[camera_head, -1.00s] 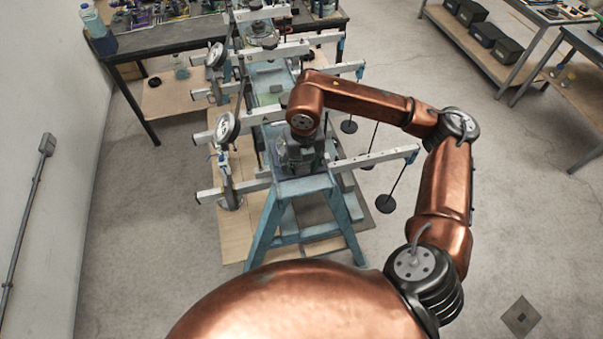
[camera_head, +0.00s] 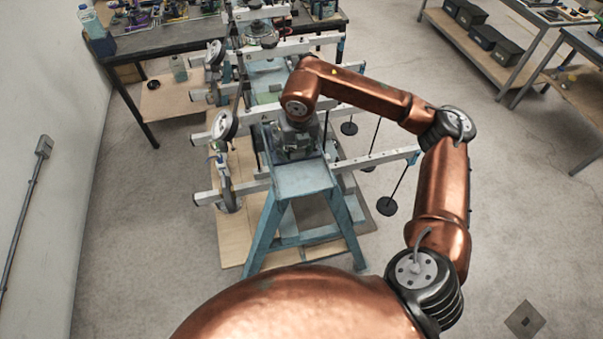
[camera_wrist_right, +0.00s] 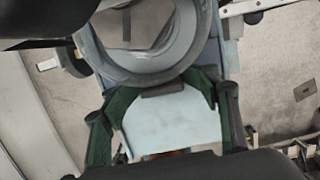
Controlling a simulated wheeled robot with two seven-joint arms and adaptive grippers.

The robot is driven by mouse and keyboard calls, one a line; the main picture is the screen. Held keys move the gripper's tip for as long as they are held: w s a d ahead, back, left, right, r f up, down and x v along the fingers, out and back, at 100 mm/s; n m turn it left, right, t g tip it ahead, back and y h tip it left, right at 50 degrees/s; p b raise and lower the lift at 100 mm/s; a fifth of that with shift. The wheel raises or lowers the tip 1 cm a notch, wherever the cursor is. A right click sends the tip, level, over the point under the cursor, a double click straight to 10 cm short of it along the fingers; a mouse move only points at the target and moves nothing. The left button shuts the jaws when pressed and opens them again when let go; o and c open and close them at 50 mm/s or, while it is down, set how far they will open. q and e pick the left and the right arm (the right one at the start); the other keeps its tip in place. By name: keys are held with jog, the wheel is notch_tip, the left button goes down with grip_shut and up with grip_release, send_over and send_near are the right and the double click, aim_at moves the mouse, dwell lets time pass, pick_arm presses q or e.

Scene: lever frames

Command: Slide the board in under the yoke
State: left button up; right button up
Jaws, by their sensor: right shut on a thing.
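My right gripper (camera_wrist_right: 162,92) has its green fingers shut at a small dark grip block, which I take to be part of the board (camera_wrist_right: 165,88). A round grey ring (camera_wrist_right: 140,72) lies just beyond the fingertips; how it joins the board is unclear. In the head view my right gripper (camera_head: 295,139) is over the far part of the blue stand's top, and the board is largely hidden there. The yoke seems to be the pale blue upright frame (camera_head: 263,150) of the nearest lever frame, partly hidden by my arm. My left gripper is out of view.
The blue stand (camera_head: 302,180) has a bare near top. White lever beams (camera_head: 375,158) stick out to the sides, with hanging weights (camera_head: 387,206) on the right. A dial gauge (camera_head: 224,126) stands close on the left. More lever frames stand behind; the floor at right is open.

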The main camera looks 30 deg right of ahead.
jog(key=shift+w+d+f, duration=0.2)
jog(key=shift+w+f, duration=0.05)
jog(key=shift+w, duration=0.2)
jog(key=shift+w+d+b, duration=0.1)
jog(key=shift+w+b, duration=0.2)
jog(key=shift+b, duration=0.05)
jog(key=o, duration=0.4)
jog(key=shift+o, duration=0.2)
jog(key=shift+w+r, duration=0.1)
jog(key=shift+r, duration=0.05)
